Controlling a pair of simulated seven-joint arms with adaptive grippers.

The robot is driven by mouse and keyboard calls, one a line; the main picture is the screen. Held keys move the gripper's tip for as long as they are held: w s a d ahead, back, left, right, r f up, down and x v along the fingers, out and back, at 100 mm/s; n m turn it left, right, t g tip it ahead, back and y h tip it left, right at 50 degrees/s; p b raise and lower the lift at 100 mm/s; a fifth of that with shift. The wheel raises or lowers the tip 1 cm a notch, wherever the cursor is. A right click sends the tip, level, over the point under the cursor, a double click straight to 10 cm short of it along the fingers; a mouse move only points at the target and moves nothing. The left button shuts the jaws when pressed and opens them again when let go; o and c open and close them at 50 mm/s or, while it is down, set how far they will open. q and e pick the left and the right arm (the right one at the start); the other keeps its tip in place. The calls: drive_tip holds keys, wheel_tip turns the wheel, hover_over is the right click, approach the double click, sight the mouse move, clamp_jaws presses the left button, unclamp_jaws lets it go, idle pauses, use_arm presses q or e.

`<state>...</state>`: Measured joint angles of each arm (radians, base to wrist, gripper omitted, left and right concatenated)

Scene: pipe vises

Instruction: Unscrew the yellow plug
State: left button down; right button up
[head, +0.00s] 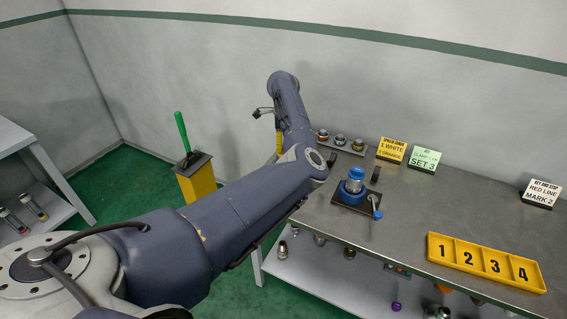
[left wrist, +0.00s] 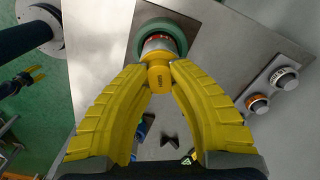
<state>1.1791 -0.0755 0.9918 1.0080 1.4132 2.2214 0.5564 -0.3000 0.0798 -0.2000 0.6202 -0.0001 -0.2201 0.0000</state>
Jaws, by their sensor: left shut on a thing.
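The yellow plug (left wrist: 159,80) shows in the left wrist view, at the end of a short silver and red pipe (left wrist: 158,45). That pipe sits in a round green vise (left wrist: 178,28). My left gripper (left wrist: 159,72) is shut on the plug, with one yellow fingertip against each side of it. In the head view my left arm hides the plug and the green vise; only a bit of yellow finger (head: 278,142) shows. My right gripper (left wrist: 24,78) shows small at the left edge of the left wrist view, away from the plug, its fingers apart.
A blue vise (head: 354,188) holding a pipe stands on the grey table. A rack of several fittings (head: 341,141) is at the back. Signs (head: 422,157) stand along the wall. A yellow numbered tray (head: 485,262) lies at the right. A yellow stand (head: 197,180) with a green lever is left.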

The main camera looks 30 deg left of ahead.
use_arm(q)
drive_tip(key=n, duration=0.6)
drive_tip(key=shift+n, duration=0.3)
drive_tip(key=n, duration=0.3)
drive_tip(key=n, duration=0.2)
drive_tip(key=shift+n, duration=0.4)
drive_tip(key=n, duration=1.1)
drive_tip(key=c, duration=1.4)
unclamp_jaws()
drive_tip(key=shift+o, duration=0.2)
